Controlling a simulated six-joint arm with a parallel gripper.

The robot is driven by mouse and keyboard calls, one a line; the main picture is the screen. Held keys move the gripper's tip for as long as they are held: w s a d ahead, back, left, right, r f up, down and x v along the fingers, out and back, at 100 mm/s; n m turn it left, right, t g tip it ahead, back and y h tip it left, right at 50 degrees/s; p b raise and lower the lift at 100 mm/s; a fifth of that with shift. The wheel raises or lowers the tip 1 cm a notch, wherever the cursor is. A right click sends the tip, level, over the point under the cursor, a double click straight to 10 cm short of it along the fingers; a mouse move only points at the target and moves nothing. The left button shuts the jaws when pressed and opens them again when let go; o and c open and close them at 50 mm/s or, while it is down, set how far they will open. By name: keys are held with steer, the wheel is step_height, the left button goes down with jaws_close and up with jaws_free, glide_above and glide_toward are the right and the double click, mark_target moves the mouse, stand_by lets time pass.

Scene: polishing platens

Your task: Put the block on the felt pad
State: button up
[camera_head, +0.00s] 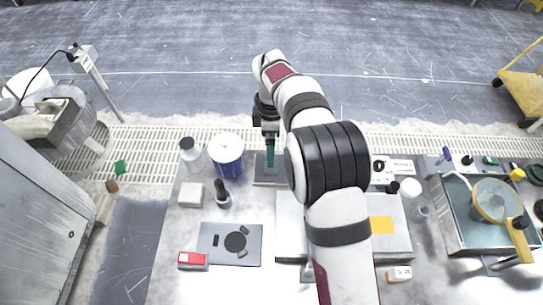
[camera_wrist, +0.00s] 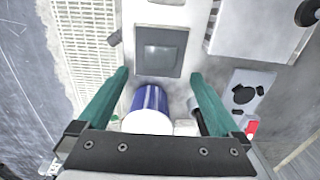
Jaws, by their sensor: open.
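My gripper (camera_head: 270,155) has teal fingers and hangs over the back of the bench. In the wrist view its fingers (camera_wrist: 160,74) are spread with nothing gripped between them. Just beyond the fingertips is a dark grey square plate (camera_wrist: 143,66) with a smaller lighter grey square (camera_wrist: 164,53) at its middle; I cannot tell whether that is a block or an inset. The plate (camera_head: 262,182) is partly hidden by my arm in the head view. A pale block (camera_head: 190,194) lies to the left. A grey plate (camera_head: 250,256) bears a round black pad (camera_head: 235,242). I cannot tell which is the felt pad.
A blue and white canister (camera_head: 227,157) stands left of my gripper, with a white bottle (camera_head: 191,152) beside it. A dark-topped small item (camera_head: 223,197) and a red-faced box (camera_head: 193,260) are nearer. A tray (camera_head: 460,232) with a yellow strainer (camera_head: 497,203) stands at right.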

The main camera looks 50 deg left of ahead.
steer(key=w+d+r+m, duration=0.2)
steer(key=d+r+m, duration=0.45)
steer(key=d, duration=0.45)
steer(key=w+d+r+m, duration=0.1)
steer(key=d+r+m, duration=0.6)
steer(key=d, duration=0.4)
steer(key=s+d+r+m+y, duration=0.1)
steer(key=s+d+m, duration=0.4)
steer(key=d+m, duration=0.15)
steer(key=s+d+r+m, duration=0.1)
steer(key=s+d+m, duration=0.35)
steer(key=d, duration=0.35)
steer(key=s+d+f+m, duration=0.3)
steer(key=s+d+m, duration=0.1)
steer(key=s+m, duration=0.4)
steer(key=shift+s+f+y, duration=0.15)
steer(key=shift+f+y, duration=0.2)
steer(key=shift+y, duration=0.05)
